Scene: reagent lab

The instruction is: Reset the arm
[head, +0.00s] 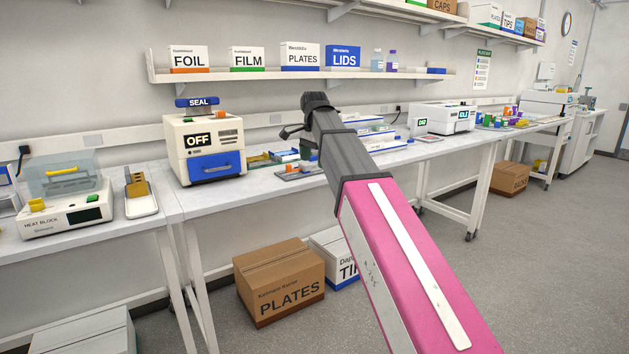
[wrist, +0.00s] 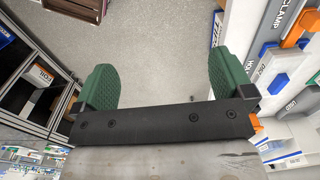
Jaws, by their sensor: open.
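My arm, pink and white with a grey forearm, reaches from the lower right of the head view up and away over the bench. My gripper's fingertips are hidden there behind the dark wrist end. In the wrist view my gripper (wrist: 163,88) shows two green textured finger pads set wide apart. Nothing is between them but grey floor (wrist: 165,40) seen at a distance. The gripper is open and empty.
A sealer (head: 204,148) marked OFF and a heat block (head: 66,205) stand on the left bench. A PLATES carton (head: 279,281) sits on the floor below. A wall shelf (head: 230,77) holds boxes. Open floor lies to the right.

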